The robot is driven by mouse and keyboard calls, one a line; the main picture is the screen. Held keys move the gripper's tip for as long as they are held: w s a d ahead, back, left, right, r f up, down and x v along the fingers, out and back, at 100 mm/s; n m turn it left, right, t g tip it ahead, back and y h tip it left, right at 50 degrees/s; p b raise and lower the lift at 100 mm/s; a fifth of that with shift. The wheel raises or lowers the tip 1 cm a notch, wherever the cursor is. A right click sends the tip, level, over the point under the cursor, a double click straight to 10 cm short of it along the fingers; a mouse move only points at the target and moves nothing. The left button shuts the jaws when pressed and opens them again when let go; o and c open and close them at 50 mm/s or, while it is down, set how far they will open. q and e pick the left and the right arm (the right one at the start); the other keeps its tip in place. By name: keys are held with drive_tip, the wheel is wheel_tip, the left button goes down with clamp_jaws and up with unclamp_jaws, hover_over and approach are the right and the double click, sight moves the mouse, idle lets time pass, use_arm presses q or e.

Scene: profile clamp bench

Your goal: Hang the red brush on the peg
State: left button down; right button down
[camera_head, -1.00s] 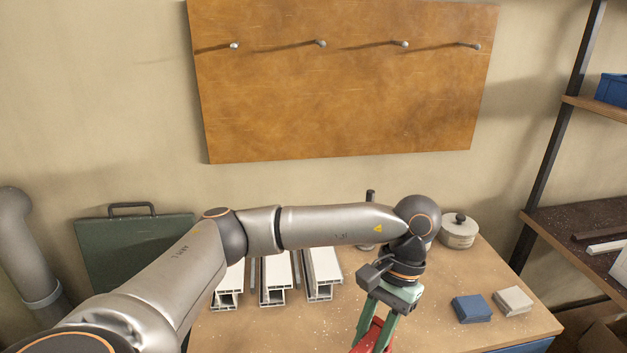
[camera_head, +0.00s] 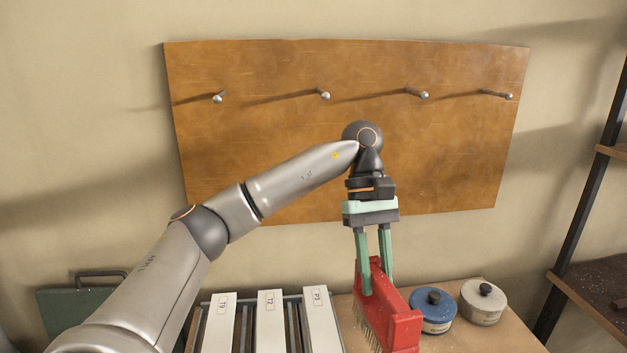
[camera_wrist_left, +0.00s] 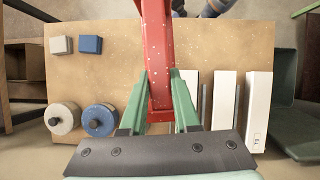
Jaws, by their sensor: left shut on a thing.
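The red brush (camera_head: 391,308) has a red block body with bristles pointing down and left in the head view. My left gripper (camera_head: 376,284) is shut on the brush and holds it up in front of the board, above the bench. In the left wrist view the brush (camera_wrist_left: 158,55) extends away between the two green fingers (camera_wrist_left: 160,115). The board (camera_head: 270,150) on the wall carries several pegs in a row, including a far left peg (camera_head: 217,98), a peg (camera_head: 324,95), a peg (camera_head: 423,95) and a far right peg (camera_head: 508,96). All pegs are bare. My right gripper is not in view.
White profiles (camera_head: 270,320) lie at the bench's left. A blue-lidded tin (camera_head: 433,308) and a pale tin (camera_head: 482,301) stand to the right of the brush. A blue block (camera_wrist_left: 91,44) and a grey block (camera_wrist_left: 62,45) lie on the bench (camera_wrist_left: 115,72). A shelf (camera_head: 590,290) stands at the right.

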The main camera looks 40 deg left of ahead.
use_arm(q)
drive_tip(key=s+a+r+n+t+y+p, duration=0.1)
drive_tip(key=a+r+n+t, duration=0.25)
drive_tip(key=r+n, duration=0.5)
drive_tip(key=s+a+r+n+t+p, duration=0.1)
drive_tip(key=a+r+n+t, duration=0.3)
drive_tip(key=r, duration=0.7)
drive_tip(key=s+a+r+n+t+y+p, duration=0.15)
drive_tip(key=a+r+n, duration=0.25)
drive_tip(key=r+n, duration=0.4)
drive_tip(key=shift+m+h, duration=0.35)
drive_tip(key=w+a, duration=0.8)
drive_tip(key=shift+a+f+b, duration=0.15)
drive_tip(key=shift+a+b, duration=0.05)
drive_tip(key=shift+b, duration=0.2)
drive_tip(key=shift+a+f, duration=0.15)
drive_tip(key=shift+f, duration=0.2)
drive_tip(key=shift+w+a+f, duration=0.25)
drive_tip(key=shift+d+r, duration=0.1)
